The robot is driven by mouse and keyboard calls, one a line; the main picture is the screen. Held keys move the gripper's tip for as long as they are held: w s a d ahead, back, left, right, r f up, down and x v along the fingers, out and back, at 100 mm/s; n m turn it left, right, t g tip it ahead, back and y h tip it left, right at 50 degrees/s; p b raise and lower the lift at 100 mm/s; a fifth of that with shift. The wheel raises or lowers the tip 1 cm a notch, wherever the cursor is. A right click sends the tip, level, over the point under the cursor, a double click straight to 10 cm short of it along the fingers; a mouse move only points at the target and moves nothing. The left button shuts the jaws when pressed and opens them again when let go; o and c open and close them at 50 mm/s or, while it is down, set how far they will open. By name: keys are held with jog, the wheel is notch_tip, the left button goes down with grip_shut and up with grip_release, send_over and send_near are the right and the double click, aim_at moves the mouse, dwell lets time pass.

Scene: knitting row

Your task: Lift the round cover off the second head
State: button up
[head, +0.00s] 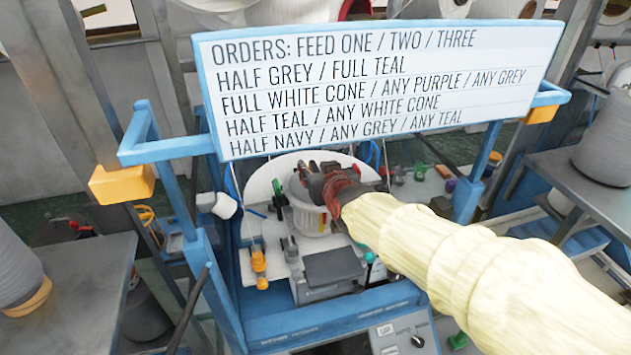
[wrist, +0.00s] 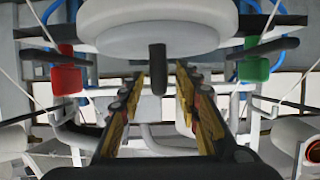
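In the wrist view, a round white cover (wrist: 155,24) fills the top middle, with a short dark knob (wrist: 157,68) projecting from it. My gripper (wrist: 160,80) is open, its yellow-and-dark fingers on either side of the knob in the picture, with a visible gap on both sides. I cannot tell how deep the knob sits between them. In the head view, my gripper (head: 311,171) is over a pale round cylinder (head: 312,222) on the machine. My gripper and arm partly hide its top, so the cover is not clear there.
The order board (head: 375,85) spans the blue frame above my arm. Yellow-orange blocks (head: 122,184) sit at the frame's corners. Grey tables with cones (head: 18,270) flank the machine. In the wrist view, a red block (wrist: 66,75) and a green block (wrist: 256,68) stand either side.

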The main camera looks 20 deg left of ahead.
jog(key=c, duration=0.4)
grip_shut()
jog(key=shift+r, duration=0.15)
